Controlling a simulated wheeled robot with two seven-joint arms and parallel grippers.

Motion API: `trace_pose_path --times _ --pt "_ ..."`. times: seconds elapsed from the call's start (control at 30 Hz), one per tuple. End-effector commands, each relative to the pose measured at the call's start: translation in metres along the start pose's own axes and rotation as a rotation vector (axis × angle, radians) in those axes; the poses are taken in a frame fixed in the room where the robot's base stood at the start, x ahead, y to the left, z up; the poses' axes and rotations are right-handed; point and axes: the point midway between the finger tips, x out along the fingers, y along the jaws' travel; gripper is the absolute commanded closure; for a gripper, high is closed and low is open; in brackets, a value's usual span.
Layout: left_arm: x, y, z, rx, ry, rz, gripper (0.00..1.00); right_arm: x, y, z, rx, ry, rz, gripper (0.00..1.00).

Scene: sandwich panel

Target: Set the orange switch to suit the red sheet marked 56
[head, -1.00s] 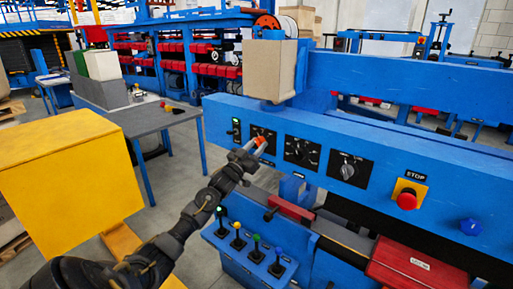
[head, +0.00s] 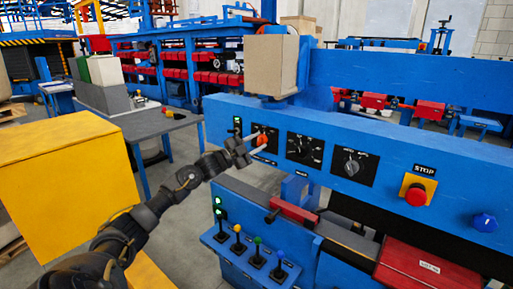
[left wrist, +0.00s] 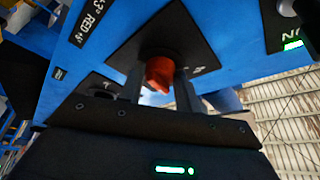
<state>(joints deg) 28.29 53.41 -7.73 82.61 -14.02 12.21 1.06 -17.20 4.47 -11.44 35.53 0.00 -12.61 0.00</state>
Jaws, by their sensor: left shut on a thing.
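The orange switch (head: 262,139) is a knob on a black plate at the left part of the blue panel. My left gripper (head: 258,143) comes in from the left and is shut on it. In the left wrist view, the orange switch (left wrist: 160,73) sits between the two fingers of my left gripper (left wrist: 159,88). Lettering with "RED" shows beside its plate; the rest is hard to read. The red sheet (head: 430,265) lies at the lower right with a small white label, whose number I cannot read surely. My right gripper is not in view.
Right of the orange switch are a black dial plate (head: 305,149), a grey knob (head: 351,166), a red stop button (head: 415,195) and a blue knob (head: 485,222). Several levers stand on a blue box (head: 246,262) below. A yellow cabinet (head: 70,185) stands at the left.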

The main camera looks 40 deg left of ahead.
Motion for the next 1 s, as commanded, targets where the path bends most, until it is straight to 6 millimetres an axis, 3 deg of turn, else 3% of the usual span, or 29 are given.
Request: trace_pose_path --times 0.5,1.0 --pt "0.0003 -0.0051 -0.0008 0.414 -0.001 0.171 0.90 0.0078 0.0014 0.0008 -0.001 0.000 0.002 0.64" --pt "0.0007 -0.0048 -0.0014 0.591 -0.001 0.247 0.90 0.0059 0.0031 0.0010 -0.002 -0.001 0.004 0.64"
